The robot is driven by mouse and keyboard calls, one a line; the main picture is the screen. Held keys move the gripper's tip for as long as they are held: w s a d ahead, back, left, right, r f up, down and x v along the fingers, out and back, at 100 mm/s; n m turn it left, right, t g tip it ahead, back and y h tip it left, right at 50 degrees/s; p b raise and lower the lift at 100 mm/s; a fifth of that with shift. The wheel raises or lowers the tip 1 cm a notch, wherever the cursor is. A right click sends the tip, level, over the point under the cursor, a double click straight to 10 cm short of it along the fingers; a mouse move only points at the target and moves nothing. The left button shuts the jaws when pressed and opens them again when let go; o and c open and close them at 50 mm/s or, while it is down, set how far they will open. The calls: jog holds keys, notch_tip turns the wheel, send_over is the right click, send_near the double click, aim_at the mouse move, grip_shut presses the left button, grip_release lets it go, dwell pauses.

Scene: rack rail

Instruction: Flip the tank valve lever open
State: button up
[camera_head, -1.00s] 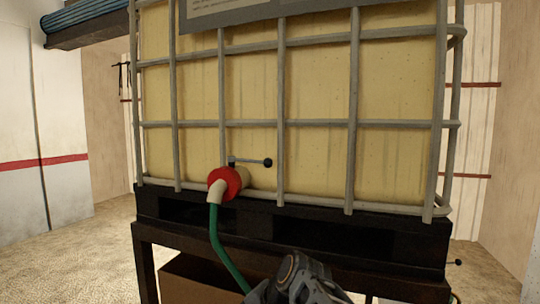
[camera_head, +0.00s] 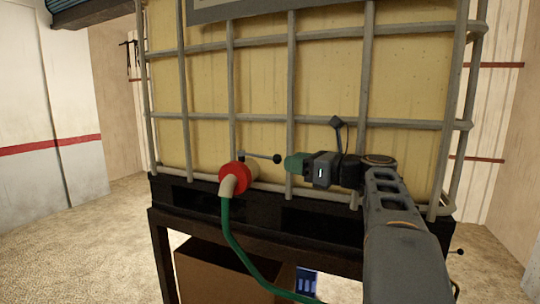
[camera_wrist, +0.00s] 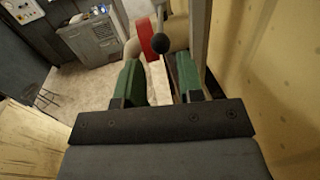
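The tank valve has a red collar (camera_head: 233,177) and a pale outlet with a green hose, low on the front of the caged tank. Its lever (camera_head: 260,157) is a thin rod pointing right, ending in a dark ball knob (camera_head: 277,159). My gripper (camera_head: 290,164) is just right of the knob, with its green fingers pointing left at it.
The tank's grey cage bars (camera_head: 290,100) run close behind my gripper. The tank stands on a black pallet (camera_head: 300,215) and a dark frame. A cardboard box (camera_head: 215,275) and a blue object (camera_head: 307,282) are below. The floor at left is open.

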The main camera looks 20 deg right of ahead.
aim_at(278, 159)
jog(key=p+x, duration=0.1)
jog(key=x, duration=0.6)
jog(key=shift+w+a+p, duration=0.1)
jog(key=shift+w+p, duration=0.15)
jog(key=shift+p, duration=0.1)
grip_shut()
